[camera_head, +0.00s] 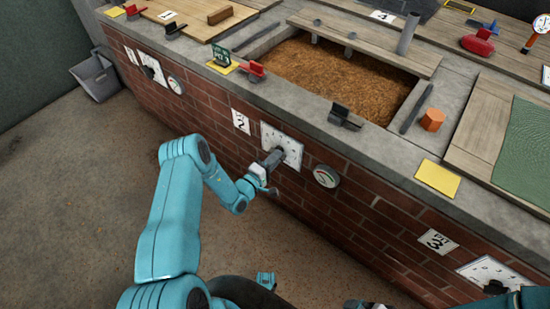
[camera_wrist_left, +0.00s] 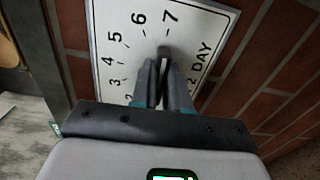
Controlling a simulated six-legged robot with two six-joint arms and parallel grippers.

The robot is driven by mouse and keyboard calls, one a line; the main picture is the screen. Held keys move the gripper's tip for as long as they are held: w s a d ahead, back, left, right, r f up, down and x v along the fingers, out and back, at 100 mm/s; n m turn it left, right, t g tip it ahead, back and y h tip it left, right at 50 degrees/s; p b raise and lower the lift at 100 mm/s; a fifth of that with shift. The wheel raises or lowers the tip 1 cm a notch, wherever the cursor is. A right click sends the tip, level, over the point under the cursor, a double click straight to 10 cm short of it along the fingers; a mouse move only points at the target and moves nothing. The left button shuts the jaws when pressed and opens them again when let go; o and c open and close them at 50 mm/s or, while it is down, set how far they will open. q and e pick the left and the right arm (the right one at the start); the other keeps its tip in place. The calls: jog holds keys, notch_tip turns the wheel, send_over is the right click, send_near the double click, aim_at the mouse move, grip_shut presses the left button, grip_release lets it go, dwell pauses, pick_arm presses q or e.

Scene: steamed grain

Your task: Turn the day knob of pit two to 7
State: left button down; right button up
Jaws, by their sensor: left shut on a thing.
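The white day plate of pit two (camera_head: 292,137) is on the brick front wall, below the open pit. It also fills much of the left wrist view (camera_wrist_left: 112,45), with the numbers 3 to 7 and "2 DAY" readable. My left gripper (camera_head: 273,160) is at the plate, its fingers shut on the dark day knob (camera_wrist_left: 163,51). In the left wrist view the fingers (camera_wrist_left: 163,68) point toward the 6 and 7 side and cover most of the knob. Its exact setting is hard to tell. My right gripper is not clearly in view.
A round gauge (camera_head: 326,176) sits on the wall right of the plate. The number 2 sign (camera_head: 241,122) is to its left. Above is the stone ledge (camera_head: 300,108) with a red clip (camera_head: 254,69), a dark clip (camera_head: 343,117) and an orange block (camera_head: 432,120). Pit three's plate (camera_head: 482,272) is lower right.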

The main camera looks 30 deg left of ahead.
pick_arm(q)
jog(key=shift+f, duration=0.1)
dwell(0.3)
jog(key=c, duration=1.1)
grip_release()
jog(key=shift+s+a+p, duration=0.2)
jog(key=shift+s+p, duration=0.25)
jog(key=shift+s, duration=2.3)
jog(key=shift+s+a+p, duration=0.2)
jog(key=shift+s+p, duration=0.3)
jog(key=shift+s, duration=2.2)
jog(key=shift+s+a+p, duration=0.2)
jog(key=shift+s+p, duration=0.25)
jog(key=shift+s, duration=2.3)
jog(key=shift+m, duration=0.3)
